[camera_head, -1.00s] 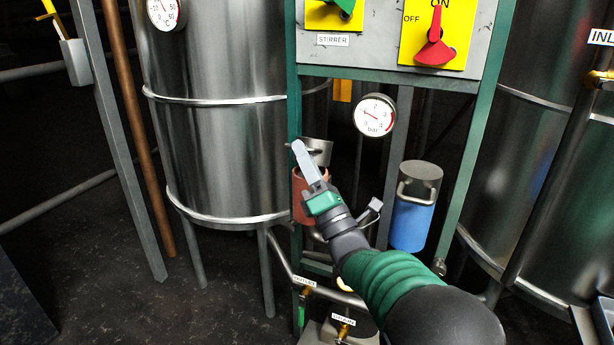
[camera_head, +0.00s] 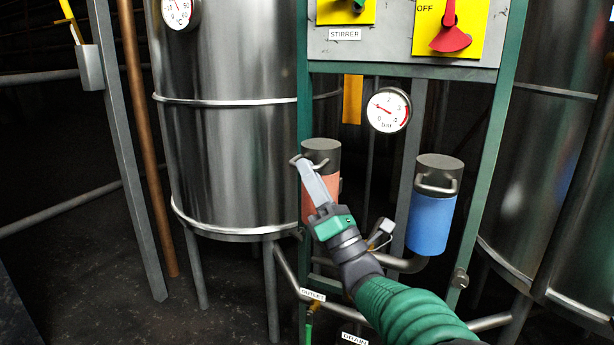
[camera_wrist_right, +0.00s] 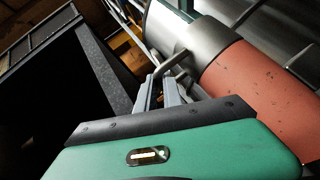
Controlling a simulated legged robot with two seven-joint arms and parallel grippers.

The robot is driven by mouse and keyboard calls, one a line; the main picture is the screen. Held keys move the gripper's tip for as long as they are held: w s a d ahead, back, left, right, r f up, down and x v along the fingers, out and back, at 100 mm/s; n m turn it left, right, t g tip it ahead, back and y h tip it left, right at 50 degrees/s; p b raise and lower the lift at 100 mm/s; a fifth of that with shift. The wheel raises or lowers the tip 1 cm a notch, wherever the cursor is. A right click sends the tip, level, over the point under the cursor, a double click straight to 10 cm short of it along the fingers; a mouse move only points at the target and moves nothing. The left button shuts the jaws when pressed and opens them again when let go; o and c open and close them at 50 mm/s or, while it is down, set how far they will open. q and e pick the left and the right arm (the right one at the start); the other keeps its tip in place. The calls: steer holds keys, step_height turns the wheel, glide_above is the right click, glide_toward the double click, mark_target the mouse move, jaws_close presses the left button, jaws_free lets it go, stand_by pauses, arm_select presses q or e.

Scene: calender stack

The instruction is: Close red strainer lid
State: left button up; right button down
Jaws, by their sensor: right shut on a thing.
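The red strainer (camera_head: 309,207) is an upright orange-red cylinder beside the green frame post. Its grey lid (camera_head: 323,150) sits on top, in line with the body, and no gap shows between them. In the right wrist view the grey lid (camera_wrist_right: 209,40) also meets the red body (camera_wrist_right: 255,85). My right gripper (camera_head: 299,163) is at the front left of the lid, shut on the lid handle (camera_wrist_right: 172,68). Its fingers partly cover the strainer's front. My left gripper is not in view.
A blue strainer (camera_head: 432,222) with a grey lid stands to the right. A pressure gauge (camera_head: 388,110) hangs above, between the two. A steel tank (camera_head: 230,150) is close on the left. Pipes and a valve handle (camera_head: 381,233) lie between the strainers.

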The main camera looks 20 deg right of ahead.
steer(key=shift+d+f, duration=0.25)
steer(key=shift+f, duration=0.05)
steer(key=c, duration=1.8)
jaws_free()
steer(key=shift+c, duration=0.2)
steer(key=o, duration=0.4)
steer(key=shift+d, duration=0.2)
steer(key=shift+c, duration=0.2)
steer(key=shift+a, duration=0.15)
steer(key=b+v, duration=0.1)
steer(key=v, duration=1.6)
